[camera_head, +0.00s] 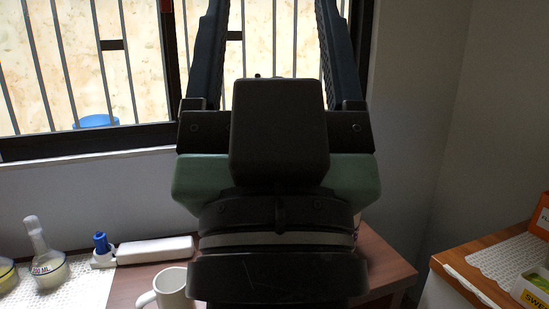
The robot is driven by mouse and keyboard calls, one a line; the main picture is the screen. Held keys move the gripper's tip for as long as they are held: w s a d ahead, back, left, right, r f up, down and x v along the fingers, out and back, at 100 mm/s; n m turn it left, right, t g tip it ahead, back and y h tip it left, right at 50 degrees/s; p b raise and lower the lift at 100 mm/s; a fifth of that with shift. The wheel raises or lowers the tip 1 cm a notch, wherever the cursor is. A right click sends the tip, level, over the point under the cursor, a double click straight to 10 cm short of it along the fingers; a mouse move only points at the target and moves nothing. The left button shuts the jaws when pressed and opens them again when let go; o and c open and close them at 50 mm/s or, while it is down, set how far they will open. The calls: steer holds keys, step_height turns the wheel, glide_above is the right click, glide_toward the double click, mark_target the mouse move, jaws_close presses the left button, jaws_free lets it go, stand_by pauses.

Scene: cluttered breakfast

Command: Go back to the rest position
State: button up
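My gripper (272,60) fills the middle of the head view, raised in front of the window and pointing up and away from the camera. Its two dark fingers stand wide apart, cut off by the top edge. The gap between them shows only window bars and the bright wall outside, so it looks open and empty in the part I see. The fingertips are out of frame.
A wooden table (385,262) lies below, partly hidden by my arm. On it are a white mug (168,289), a flask (45,258), a white power strip (155,250) with a blue plug (101,243). Another wooden surface (470,254) with boxes stands right. A barred window (90,75) is behind.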

step_height(320, 180, up, 24)
steer(key=p, duration=2.3)
steer(key=shift+s, duration=0.35)
